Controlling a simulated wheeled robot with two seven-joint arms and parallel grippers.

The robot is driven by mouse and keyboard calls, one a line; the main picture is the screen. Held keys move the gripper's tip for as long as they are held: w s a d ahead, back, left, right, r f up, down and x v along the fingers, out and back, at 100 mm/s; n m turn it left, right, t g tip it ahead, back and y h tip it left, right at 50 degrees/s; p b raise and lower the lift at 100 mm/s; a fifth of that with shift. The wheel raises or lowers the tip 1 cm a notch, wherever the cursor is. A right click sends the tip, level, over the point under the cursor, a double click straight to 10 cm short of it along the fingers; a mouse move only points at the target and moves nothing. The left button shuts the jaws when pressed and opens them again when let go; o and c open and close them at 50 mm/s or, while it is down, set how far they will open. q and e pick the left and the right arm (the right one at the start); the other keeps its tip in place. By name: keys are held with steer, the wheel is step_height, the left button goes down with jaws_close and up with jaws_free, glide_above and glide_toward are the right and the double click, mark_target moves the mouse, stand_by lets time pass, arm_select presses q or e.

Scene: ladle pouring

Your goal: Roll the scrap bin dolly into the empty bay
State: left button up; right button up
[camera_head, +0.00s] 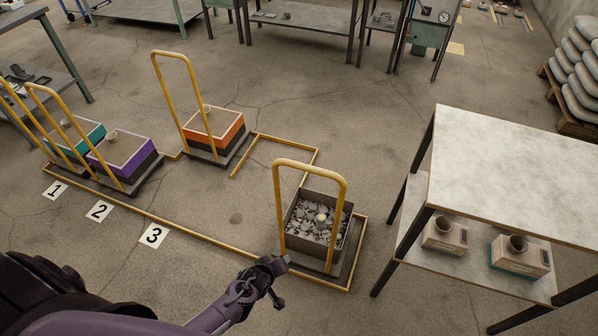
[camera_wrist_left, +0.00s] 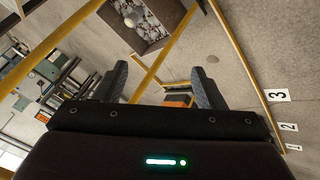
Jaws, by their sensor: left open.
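The scrap bin (camera_head: 318,222), a dark box of grey metal scrap with a pale round knob-like piece, sits on a low dolly (camera_head: 345,262) with a tall yellow handle (camera_head: 345,205). My left gripper (camera_head: 282,280) is open and empty, low at the left of the handle. In the left wrist view the open fingers (camera_wrist_left: 160,88) point toward a yellow bar (camera_wrist_left: 165,58); contact cannot be told. The scrap bin (camera_wrist_left: 145,22) shows at the top there. Bare floor (camera_head: 205,205) lies behind the number 3 card (camera_head: 153,236). My right gripper is not in view.
Teal (camera_head: 88,140) and purple (camera_head: 125,150) box dollies stand behind cards 1 and 2. An orange box dolly (camera_head: 215,132) stands farther back. Yellow floor rails (camera_head: 190,228) edge the bays and the scrap dolly's right side. A table (camera_head: 510,165) stands at right.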

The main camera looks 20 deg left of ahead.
arm_select(q)
steer(key=w+r+n+t+p, duration=0.1)
steer(key=w+r+n, duration=0.1)
steer(key=w+r, duration=0.3)
steer(key=w+r+n+t+p, duration=0.1)
steer(key=w+r+n, duration=0.15)
steer(key=r, duration=0.45)
steer(key=n+t+p, duration=0.2)
steer(key=n+t, duration=0.1)
steer(key=n, duration=0.2)
glide_toward(308, 170)
steer(key=w, duration=0.1)
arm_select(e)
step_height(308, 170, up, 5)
arm_select(q)
steer(key=shift+m, duration=0.25)
steer(key=b+x, duration=0.8)
steer(key=shift+f+b, duration=0.35)
steer(key=shift+f, duration=0.15)
steer(key=shift+b+x, duration=0.8)
steer(key=shift+x, duration=0.05)
steer(key=shift+w+r, duration=0.1)
steer(key=shift+r, duration=0.05)
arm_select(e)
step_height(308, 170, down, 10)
arm_select(q)
jaws_close()
steer(key=shift+r, duration=0.1)
